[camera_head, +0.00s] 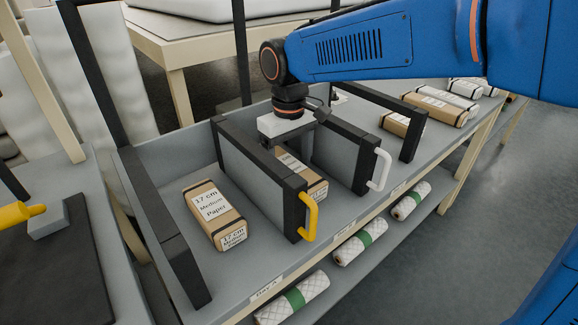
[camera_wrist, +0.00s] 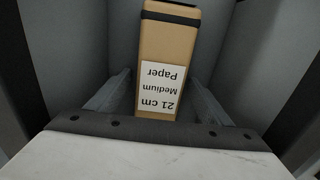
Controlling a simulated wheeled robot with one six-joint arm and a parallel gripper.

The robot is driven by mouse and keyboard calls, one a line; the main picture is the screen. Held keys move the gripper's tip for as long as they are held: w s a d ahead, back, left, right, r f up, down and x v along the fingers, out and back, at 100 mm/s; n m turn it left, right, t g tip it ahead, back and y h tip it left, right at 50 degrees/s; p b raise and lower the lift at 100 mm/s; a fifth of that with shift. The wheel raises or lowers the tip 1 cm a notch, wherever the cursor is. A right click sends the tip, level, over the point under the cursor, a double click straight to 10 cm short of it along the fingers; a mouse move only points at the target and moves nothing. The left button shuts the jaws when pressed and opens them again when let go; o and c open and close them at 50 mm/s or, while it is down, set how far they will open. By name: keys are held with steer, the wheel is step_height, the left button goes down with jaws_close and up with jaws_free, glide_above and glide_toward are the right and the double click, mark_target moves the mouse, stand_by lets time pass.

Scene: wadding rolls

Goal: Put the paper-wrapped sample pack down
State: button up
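The paper-wrapped pack (camera_head: 318,188) is brown with a white label. It lies low in the middle bay, between two grey divider panels, partly hidden by the yellow-handled one. In the wrist view, the pack (camera_wrist: 170,45) has a dark band and an upside-down label reading "21 cm Medium Paper". My gripper (camera_head: 287,148) is over this bay, pointing down. In the wrist view, my gripper (camera_wrist: 160,80) is open, one finger on each side of the pack, with narrow gaps. Its fingertips are mostly hidden in the head view.
A "17 cm Medium Paper" pack (camera_head: 213,213) lies in the left bay. Yellow (camera_head: 311,217) and white (camera_head: 380,170) handles are on the dividers close beside my gripper. More packs (camera_head: 402,124) lie further right. White rolls (camera_head: 360,242) sit on the lower shelf.

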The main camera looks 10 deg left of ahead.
mark_target(290, 166)
steer(key=shift+r, duration=0.15)
step_height(290, 166, up, 12)
stand_by(0.7)
steer(key=shift+d, duration=0.1)
